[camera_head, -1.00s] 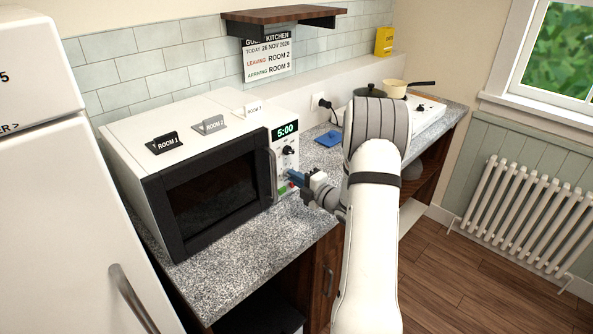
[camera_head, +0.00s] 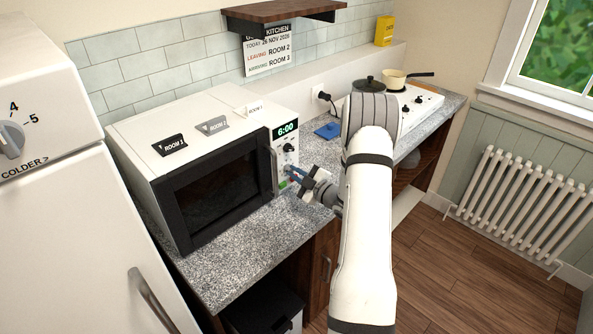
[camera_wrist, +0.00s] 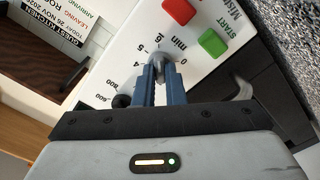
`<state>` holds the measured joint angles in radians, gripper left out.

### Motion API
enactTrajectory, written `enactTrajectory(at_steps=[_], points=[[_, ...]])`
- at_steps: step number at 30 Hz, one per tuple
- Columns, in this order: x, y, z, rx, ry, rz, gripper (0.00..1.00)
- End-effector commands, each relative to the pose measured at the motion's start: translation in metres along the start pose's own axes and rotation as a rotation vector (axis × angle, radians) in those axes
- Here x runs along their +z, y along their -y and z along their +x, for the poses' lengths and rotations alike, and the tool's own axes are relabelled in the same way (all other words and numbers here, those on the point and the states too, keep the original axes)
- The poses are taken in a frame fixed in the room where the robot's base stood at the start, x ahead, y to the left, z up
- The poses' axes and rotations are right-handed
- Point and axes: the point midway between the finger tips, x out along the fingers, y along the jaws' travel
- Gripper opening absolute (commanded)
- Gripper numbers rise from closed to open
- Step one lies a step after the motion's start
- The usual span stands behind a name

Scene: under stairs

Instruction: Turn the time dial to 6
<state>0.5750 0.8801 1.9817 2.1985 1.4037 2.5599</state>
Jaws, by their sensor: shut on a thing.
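The white microwave (camera_head: 200,120) stands on the speckled counter, and its green display (camera_head: 286,130) reads 6:00. The grey time dial (camera_wrist: 157,56), on a scale marked "min", shows in the wrist view. My gripper (camera_wrist: 158,72) has its blue fingers shut on this dial, one on either side. Where the dial's pointer stands is hard to tell. In the head view my gripper (camera_head: 292,174) is at the lower part of the control panel and hides the dial.
A black power knob (camera_wrist: 122,101) sits close beside my fingers. Red (camera_wrist: 180,10) and green (camera_wrist: 212,42) buttons are on the panel's other side. The microwave door handle (camera_head: 273,172) is just left of my gripper. A fridge (camera_head: 70,230) stands at left.

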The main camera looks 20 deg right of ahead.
Motion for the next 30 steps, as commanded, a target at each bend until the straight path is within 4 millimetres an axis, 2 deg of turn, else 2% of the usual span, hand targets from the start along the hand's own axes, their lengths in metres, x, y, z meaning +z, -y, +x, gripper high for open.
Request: enactTrajectory(at_steps=[17,18,25,30], points=[[0.0011,0.001,-0.0006,-0.001,0.003,0.04,0.0],[0.0011,0.0009,-0.0006,-0.001,0.003,0.04,0.11],[0.0006,0.0004,-0.0004,0.0,0.002,0.038,0.3],[0.0004,0.0001,-0.0003,0.0,0.001,0.037,0.32]])
